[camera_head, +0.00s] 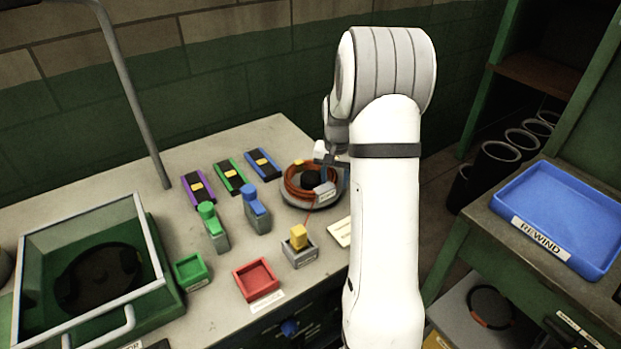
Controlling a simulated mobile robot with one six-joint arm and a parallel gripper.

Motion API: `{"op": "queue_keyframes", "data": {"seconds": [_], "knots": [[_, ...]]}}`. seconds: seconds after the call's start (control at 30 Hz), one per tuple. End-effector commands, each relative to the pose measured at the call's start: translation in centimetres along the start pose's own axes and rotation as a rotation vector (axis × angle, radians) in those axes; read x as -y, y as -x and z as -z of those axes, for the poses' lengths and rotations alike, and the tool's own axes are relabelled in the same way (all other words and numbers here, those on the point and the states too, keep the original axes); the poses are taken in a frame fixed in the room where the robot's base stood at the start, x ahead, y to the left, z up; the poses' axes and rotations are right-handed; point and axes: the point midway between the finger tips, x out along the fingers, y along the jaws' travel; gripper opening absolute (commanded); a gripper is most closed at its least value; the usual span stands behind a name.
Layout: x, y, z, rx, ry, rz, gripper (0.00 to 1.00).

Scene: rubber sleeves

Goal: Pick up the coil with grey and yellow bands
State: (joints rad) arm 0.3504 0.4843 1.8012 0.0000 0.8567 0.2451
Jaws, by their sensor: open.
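An orange-brown coil (296,187) lies on a round grey stand at the back right of the workbench. A yellow band shows on its far left side, and a light grey patch at its front right may be a grey band or part of the stand. The coil's centre is dark. My gripper (325,164) is at the coil's far right side, open, small in view and partly hidden by my white arm. I cannot tell whether its fingers are around the coil or only above it.
Purple, green and blue blocks stand left of the coil. Red and green trays (257,279) and a yellow-topped block are in front. A lidded box (150,240) with a dark coil is at left. A blue REWIND tray (560,215) and a dark coil with an orange-red band (490,308) are at right.

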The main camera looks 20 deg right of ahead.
Motion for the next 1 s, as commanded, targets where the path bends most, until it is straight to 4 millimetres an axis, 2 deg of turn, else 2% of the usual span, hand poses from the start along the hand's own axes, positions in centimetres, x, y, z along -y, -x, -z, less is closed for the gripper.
{"op": "queue_keyframes", "data": {"seconds": [0.23, 0.73, 1.0], "knots": [[0.05, -0.13, -0.01, -0.001, 0.001, 0.000, 0.40], [0.10, -0.10, -0.03, -0.001, 0.002, 0.000, 0.00], [0.14, -0.10, -0.02, -0.001, 0.003, 0.000, 0.00]]}}
